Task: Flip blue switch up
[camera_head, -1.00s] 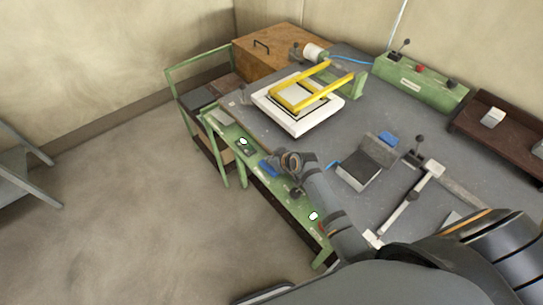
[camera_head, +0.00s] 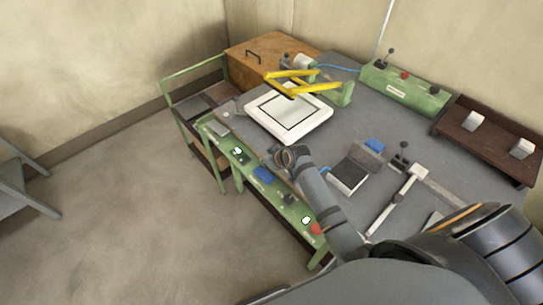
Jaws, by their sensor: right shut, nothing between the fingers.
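A blue switch-like part (camera_head: 263,175) sits on the green front panel (camera_head: 246,167) along the near edge of the bench. Whether it is up or down is too small to tell. My right arm reaches in from the lower right. My right gripper (camera_head: 274,151) is shut and empty, just above and to the right of the blue part, over the panel's inner edge. It looks apart from the blue part, though the height gap is hard to judge. My left gripper is not in view.
The front panel also carries a red button (camera_head: 316,228) and white round parts. A white framed plate (camera_head: 288,113) lies under a raised yellow clamp frame (camera_head: 300,80).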

